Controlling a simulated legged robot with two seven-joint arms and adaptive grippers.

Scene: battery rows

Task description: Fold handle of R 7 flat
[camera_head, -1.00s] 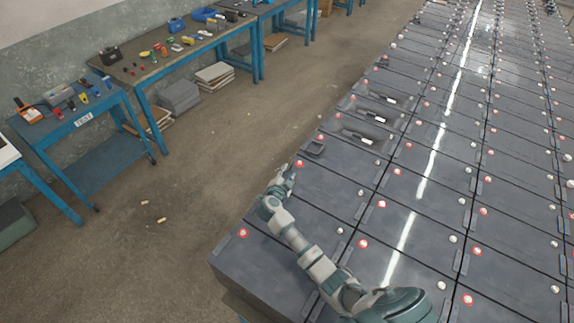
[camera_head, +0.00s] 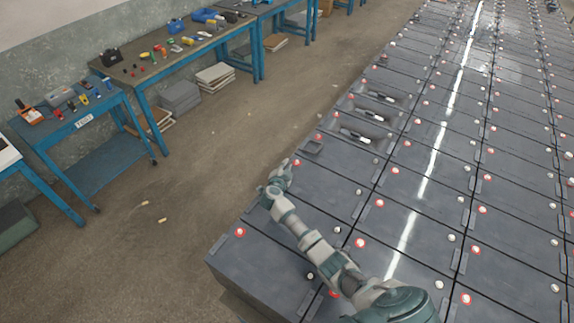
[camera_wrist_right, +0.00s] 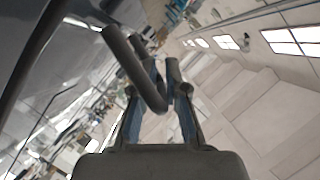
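The battery rows (camera_head: 330,185) are dark grey blocks with red-ringed and white terminals. I cannot read which block is R 7. In the right wrist view, a dark handle bar (camera_wrist_right: 130,62) slants down in front of the left finger, with its lower end near the gap between the fingers. My right gripper (camera_wrist_right: 160,78) has its fingertips a little apart, and I see no firm grasp on the bar. My left gripper is not in view.
More handles lie in recesses (camera_head: 362,137) on the blocks further back. Blue workbenches (camera_head: 150,65) with tools stand along the wall on the left. The floor (camera_head: 200,160) between them and the batteries is mostly free.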

